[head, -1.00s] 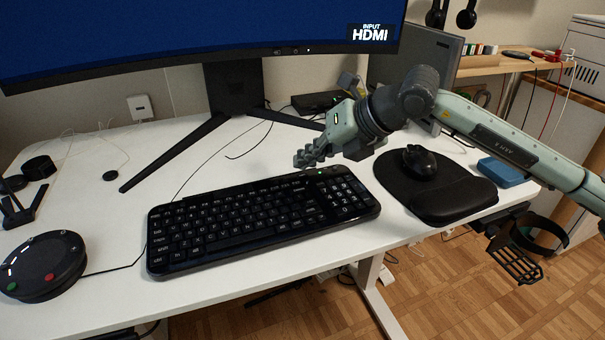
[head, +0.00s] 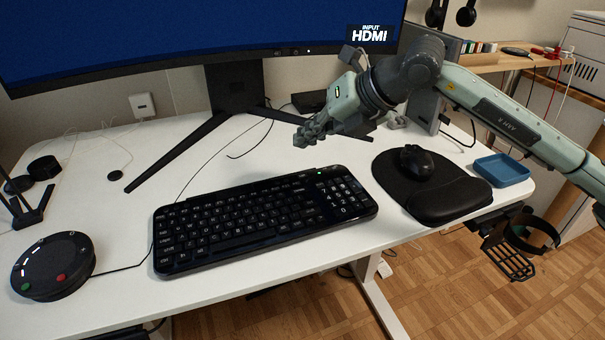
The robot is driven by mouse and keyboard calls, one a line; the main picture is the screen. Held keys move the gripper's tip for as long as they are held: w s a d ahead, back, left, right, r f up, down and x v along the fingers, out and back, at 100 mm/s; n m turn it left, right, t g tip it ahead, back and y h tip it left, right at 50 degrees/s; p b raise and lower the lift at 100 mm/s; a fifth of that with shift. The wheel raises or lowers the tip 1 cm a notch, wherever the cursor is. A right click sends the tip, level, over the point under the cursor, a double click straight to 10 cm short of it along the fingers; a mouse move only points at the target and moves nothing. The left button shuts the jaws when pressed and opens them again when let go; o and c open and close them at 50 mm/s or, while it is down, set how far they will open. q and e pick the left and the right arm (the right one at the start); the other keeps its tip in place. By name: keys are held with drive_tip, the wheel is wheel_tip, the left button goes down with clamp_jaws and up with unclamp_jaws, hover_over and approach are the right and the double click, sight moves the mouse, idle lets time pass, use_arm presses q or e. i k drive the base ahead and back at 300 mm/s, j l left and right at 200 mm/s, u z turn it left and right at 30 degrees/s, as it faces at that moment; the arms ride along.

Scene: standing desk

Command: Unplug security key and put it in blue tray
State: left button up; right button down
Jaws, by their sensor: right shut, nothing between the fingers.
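The blue tray (head: 502,170) lies on the white desk at the right, beside the mouse pad, and looks empty. My right gripper (head: 304,137) is shut and empty, above the desk behind the keyboard and to the right of the monitor stand. It points left and is well away from the tray. I cannot make out the security key; my right arm and gripper hide part of the area behind them. My left gripper is not in view.
A black keyboard (head: 262,220) fills the desk's middle front. A mouse (head: 417,161) sits on its pad (head: 447,196). A monitor (head: 190,42) stands behind, and a round conference puck (head: 52,266) is at left. A grey computer case (head: 431,103) stands behind my right arm.

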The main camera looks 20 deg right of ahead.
sight(444, 118)
drive_tip(key=k, duration=1)
